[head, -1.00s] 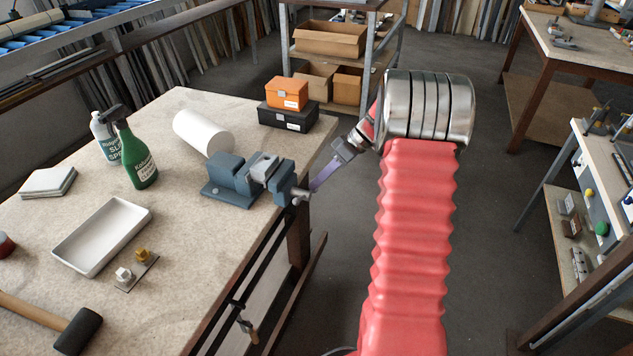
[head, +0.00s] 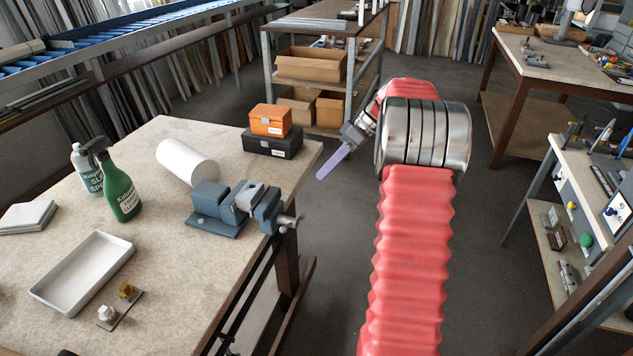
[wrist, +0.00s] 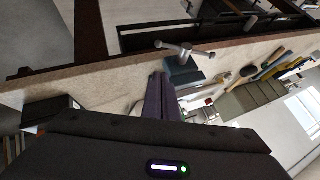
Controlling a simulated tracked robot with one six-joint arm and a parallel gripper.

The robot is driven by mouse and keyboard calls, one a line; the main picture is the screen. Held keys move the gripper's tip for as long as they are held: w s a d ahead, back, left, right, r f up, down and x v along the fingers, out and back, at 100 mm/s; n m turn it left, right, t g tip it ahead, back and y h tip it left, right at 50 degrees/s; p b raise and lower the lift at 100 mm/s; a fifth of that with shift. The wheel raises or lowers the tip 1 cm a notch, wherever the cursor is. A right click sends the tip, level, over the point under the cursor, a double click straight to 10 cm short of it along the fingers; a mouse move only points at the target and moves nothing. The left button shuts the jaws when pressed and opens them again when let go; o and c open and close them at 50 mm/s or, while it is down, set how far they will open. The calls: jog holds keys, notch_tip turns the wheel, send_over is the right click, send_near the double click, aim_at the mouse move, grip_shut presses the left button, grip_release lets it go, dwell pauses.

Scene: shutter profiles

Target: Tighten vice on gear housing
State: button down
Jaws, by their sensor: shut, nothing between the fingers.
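The blue-grey vice (head: 212,203) is on the near right edge of the workbench. A pale grey metal piece, seemingly the gear housing (head: 250,193), sits between its jaws; whether it is gripped firmly cannot be told. The vice's handle (head: 290,221) projects past the bench edge, and it also shows as a metal bar in the wrist view (wrist: 185,49). My gripper (head: 321,175) is shut and empty, its purple fingers apart from the handle, to its right and higher in the head view. The fingers (wrist: 159,96) show below the handle in the wrist view.
The workbench (head: 200,282) holds a white roll (head: 186,162), a green spray bottle (head: 121,189), a white tray (head: 82,272) and an orange box (head: 270,120) on a black case (head: 272,143). Floor right of the bench is clear; a shelf (head: 318,65) stands behind.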

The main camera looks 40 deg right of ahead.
jog(key=shift+s+d+r, duration=0.1)
jog(key=shift+d+r, duration=0.25)
jog(key=shift+r, duration=0.05)
